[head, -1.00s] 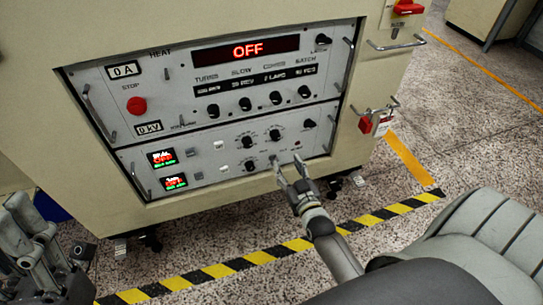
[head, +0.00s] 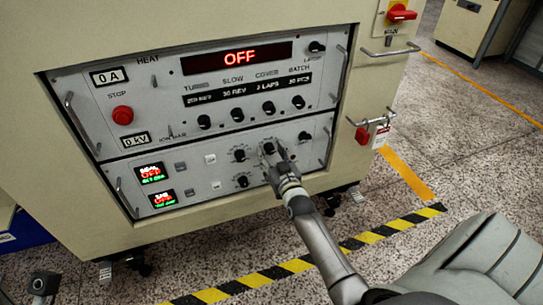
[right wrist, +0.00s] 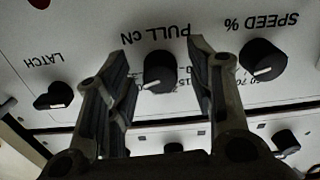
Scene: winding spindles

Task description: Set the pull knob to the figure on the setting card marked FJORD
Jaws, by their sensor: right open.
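The pull knob (head: 268,147) is a black round knob on the lower panel of the cabinet. In the right wrist view, which is upside down, the same knob (right wrist: 160,72) sits under the label PULL CN, its white pointer toward the lower left of the picture. My right gripper (head: 279,154) is open in front of it. Its two fingers (right wrist: 160,58) stand on either side of the knob with gaps; I see no contact. A grey piece at the lower left edge looks like part of my left arm; its jaws cannot be made out. I see no card reading FJORD.
The SPEED % knob (right wrist: 263,60) and the LATCH knob (right wrist: 57,95) flank the pull knob closely. The upper panel has a red OFF display (head: 238,58) and a red stop button (head: 122,115). Metal handles project from the panel sides. A striped floor line runs in front.

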